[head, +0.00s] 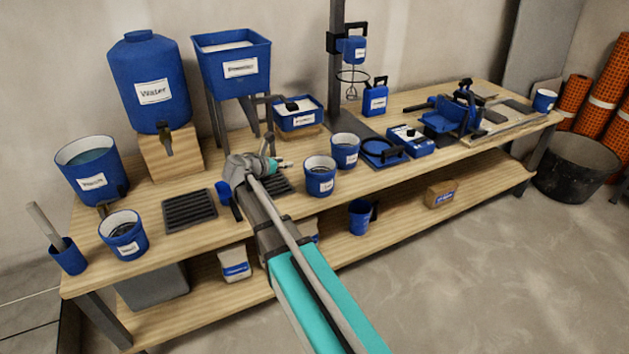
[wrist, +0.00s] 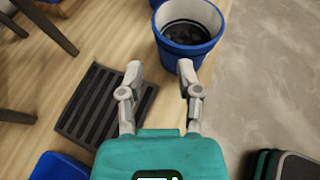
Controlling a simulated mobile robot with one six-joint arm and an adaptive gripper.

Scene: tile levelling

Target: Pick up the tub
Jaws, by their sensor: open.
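A round blue tub (head: 320,176) with a pale rim, a white label and a dark inside stands upright on the bench top, just right of my gripper (head: 279,164) in the head view. In the wrist view a blue tub (wrist: 188,42), probably the same one, stands just beyond my fingertips (wrist: 159,68). My gripper is open, with nothing between its fingers. The right fingertip overlaps the tub's near side in the picture; I cannot tell whether they touch. Similar tubs stand behind it (head: 345,151) and at the left of the bench (head: 123,234).
A dark slotted grate (wrist: 103,105) lies below and left of my fingers. Another grate (head: 189,211) lies farther left. A water barrel (head: 149,84) and a square hopper (head: 232,68) stand behind. Tools (head: 448,117) crowd the bench's right part. The floor (head: 480,270) in front is clear.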

